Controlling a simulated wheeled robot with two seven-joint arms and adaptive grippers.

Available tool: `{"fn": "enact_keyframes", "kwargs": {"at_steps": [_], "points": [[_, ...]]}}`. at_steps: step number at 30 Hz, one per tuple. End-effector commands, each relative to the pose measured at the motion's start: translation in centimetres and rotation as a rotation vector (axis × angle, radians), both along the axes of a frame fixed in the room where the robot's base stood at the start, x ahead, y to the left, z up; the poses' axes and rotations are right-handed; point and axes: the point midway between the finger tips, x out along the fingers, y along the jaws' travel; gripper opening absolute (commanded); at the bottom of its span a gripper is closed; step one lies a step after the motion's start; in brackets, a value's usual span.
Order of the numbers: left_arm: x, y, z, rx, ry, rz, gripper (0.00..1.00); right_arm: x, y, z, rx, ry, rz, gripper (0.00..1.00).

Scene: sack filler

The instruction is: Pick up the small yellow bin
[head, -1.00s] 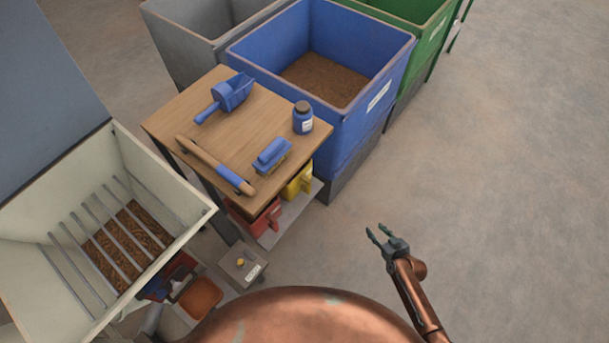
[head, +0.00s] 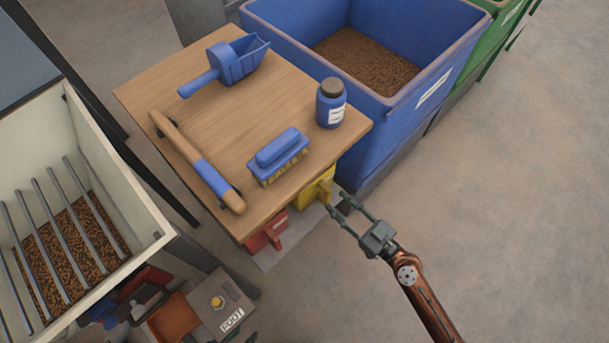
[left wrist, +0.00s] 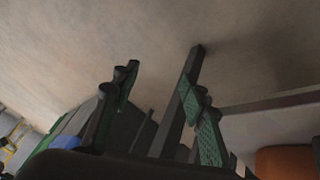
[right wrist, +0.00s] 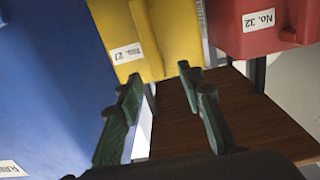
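The small yellow bin (head: 316,191) sits under the wooden table top, mostly hidden by it, with its front handle showing at the table's right side. In the right wrist view the yellow bin (right wrist: 160,40) bears a white label. My right gripper (head: 340,200) is open, its fingertips close to the bin's front. In the right wrist view its fingers (right wrist: 157,85) point at the bin with nothing between them; contact cannot be made out. My left gripper (left wrist: 163,78) is open and empty in the left wrist view, and does not show in the head view.
A red bin (head: 266,234) sits beside the yellow one. The wooden table (head: 215,125) above holds a blue scoop (head: 232,62), a brush (head: 278,158), a jar (head: 331,104) and a wooden-handled tool (head: 196,162). A large blue bin (head: 405,125) stands behind. Floor at right is clear.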

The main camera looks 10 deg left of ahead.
Motion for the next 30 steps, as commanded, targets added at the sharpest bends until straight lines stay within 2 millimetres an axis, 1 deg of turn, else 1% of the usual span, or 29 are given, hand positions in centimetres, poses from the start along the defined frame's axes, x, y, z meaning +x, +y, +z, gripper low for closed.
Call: {"fn": "enact_keyframes", "kwargs": {"at_steps": [1,5,13,17,23,30], "points": [[0.1,0.0,0.5,0.000,0.002,0.000,0.40,0.5,0.5,0.5,0.001,-0.004,0.000,0.35],[-0.2,0.1,0.7,0.002,0.016,-0.004,0.40,1.3,1.5,0.3,0.000,-0.004,-0.001,0.35],[-0.7,0.5,1.2,0.016,0.047,-0.013,0.40,3.8,4.2,0.0,0.000,-0.001,-0.002,0.35],[-0.9,0.6,1.3,0.019,0.056,-0.015,0.40,4.2,4.8,-0.1,-0.001,0.000,-0.002,0.35],[-0.9,0.6,1.3,0.020,0.057,-0.014,0.40,4.2,4.8,-0.2,-0.002,0.001,-0.003,0.35],[-0.9,0.6,1.3,0.020,0.057,-0.014,0.40,4.2,4.8,-0.2,-0.002,0.001,-0.003,0.19]]}}
